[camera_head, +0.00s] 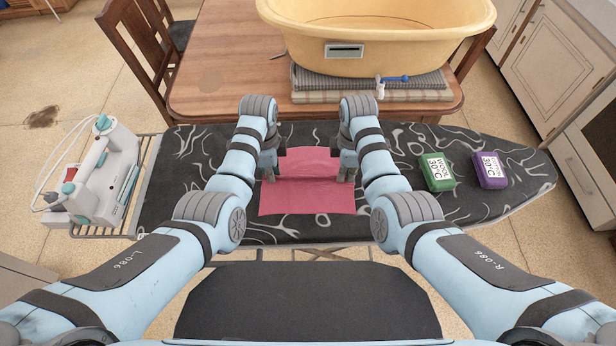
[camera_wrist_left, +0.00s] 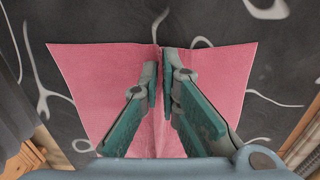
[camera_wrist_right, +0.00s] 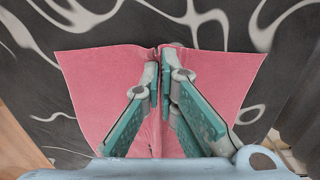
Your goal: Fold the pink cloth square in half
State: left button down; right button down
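The pink cloth square (camera_head: 306,200) lies on the dark patterned ironing board between my two arms. A raised ridge runs across its middle, with cloth spreading out on both sides. My left gripper (camera_head: 268,168) is at its left edge and my right gripper (camera_head: 346,168) at its right edge. In the left wrist view, the left gripper's fingers (camera_wrist_left: 159,82) are close together with the cloth (camera_wrist_left: 90,75) pinched up between them. In the right wrist view, the right gripper's fingers (camera_wrist_right: 160,80) likewise close on the ridge of the cloth (camera_wrist_right: 90,85). My arms hide part of the side edges.
A white iron (camera_head: 103,175) stands on the rack at the board's left end. A green block (camera_head: 437,172) and a purple block (camera_head: 490,170) lie on the board to the right. Behind, a wooden table (camera_head: 225,70) bears a yellow tub (camera_head: 380,35) on folded cloths.

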pick_arm(q)
jog(key=shift+s+f, duration=0.25)
pick_arm(e)
jog(key=shift+s+f, duration=0.1)
dwell(0.5)
